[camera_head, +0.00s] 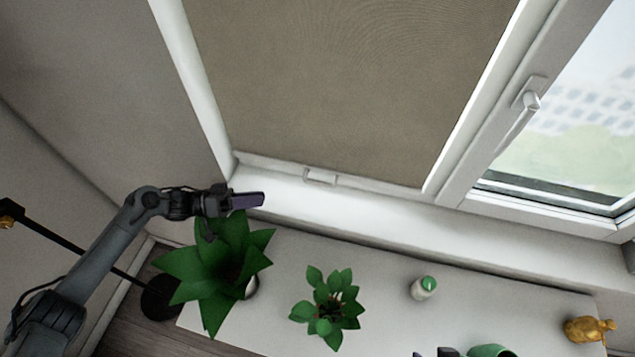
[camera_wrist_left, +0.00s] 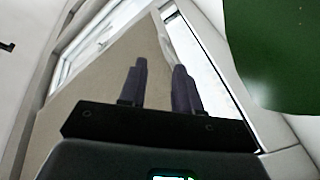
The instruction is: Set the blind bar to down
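The brown blind (camera_head: 350,80) covers the middle window in the head view. Its pale blind bar (camera_head: 380,186) runs along the lower edge, just above the sill, with a small handle (camera_head: 320,177) on it. My left gripper (camera_head: 262,199) is left of the handle, apart from it, above the large plant. In the left wrist view its two dark fingers (camera_wrist_left: 160,85) stand apart with nothing between them; the brown blind (camera_wrist_left: 100,90) shows behind. Small dark tips at the bottom edge of the head view may be my right gripper (camera_head: 436,352); its state is unclear.
A large leafy plant (camera_head: 215,270) is just below my left gripper. A smaller plant (camera_head: 328,308), a green-capped jar (camera_head: 424,288) and a gold figurine (camera_head: 588,329) stand on the white surface (camera_head: 380,290). A window handle (camera_head: 520,120) is at right.

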